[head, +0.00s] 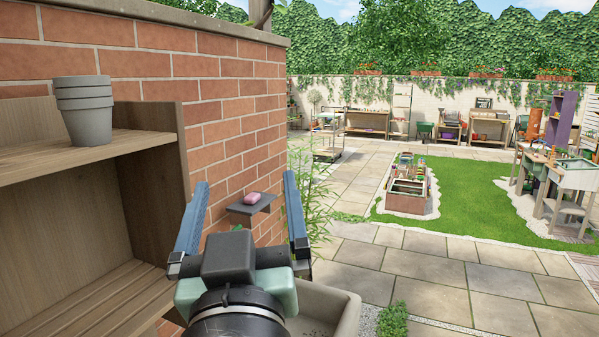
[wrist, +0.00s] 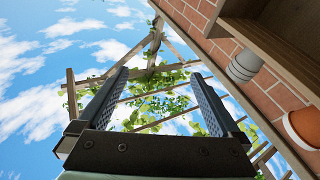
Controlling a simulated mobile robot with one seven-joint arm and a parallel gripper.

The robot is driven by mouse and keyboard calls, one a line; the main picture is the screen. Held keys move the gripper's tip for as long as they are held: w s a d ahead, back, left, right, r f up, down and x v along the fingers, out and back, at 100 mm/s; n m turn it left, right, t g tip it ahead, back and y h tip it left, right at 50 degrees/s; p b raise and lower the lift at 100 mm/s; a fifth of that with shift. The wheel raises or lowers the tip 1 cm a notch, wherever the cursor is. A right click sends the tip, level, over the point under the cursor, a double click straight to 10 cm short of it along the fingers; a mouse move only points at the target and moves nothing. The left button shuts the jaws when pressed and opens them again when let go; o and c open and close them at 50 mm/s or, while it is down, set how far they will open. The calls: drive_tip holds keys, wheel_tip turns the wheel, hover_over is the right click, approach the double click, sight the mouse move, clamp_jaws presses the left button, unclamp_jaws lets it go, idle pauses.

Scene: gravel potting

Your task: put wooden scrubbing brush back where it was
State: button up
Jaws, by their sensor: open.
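My gripper (head: 246,180) is open and empty in the head view, its two blue-grey fingers spread wide and pointing up and away. It also shows open in the wrist view (wrist: 160,73), with only sky and a vine-covered pergola between and beyond the fingers. I cannot make out the wooden scrubbing brush in either view. A small dark wall shelf (head: 246,208) on the brick wall shows between the fingers in the head view. A pink block (head: 252,198), perhaps soap, lies on it.
A wooden shelf unit (head: 155,150) stands close at left, with stacked grey pots (head: 85,108) on its upper board. A pale stone basin (head: 345,312) is below right of my gripper. Paving (head: 430,270) is open to the right, with a raised planter (head: 408,195) beyond.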

drive_tip(key=s+d+r+m+t+h, duration=0.2)
drive_tip(key=s+d+r+t, duration=0.3)
drive_tip(key=s+r, duration=0.4)
drive_tip(key=shift+s+d+r+m+t+h, duration=0.35)
drive_tip(key=shift+d+r, duration=0.25)
drive_tip(key=shift+r, duration=1.35)
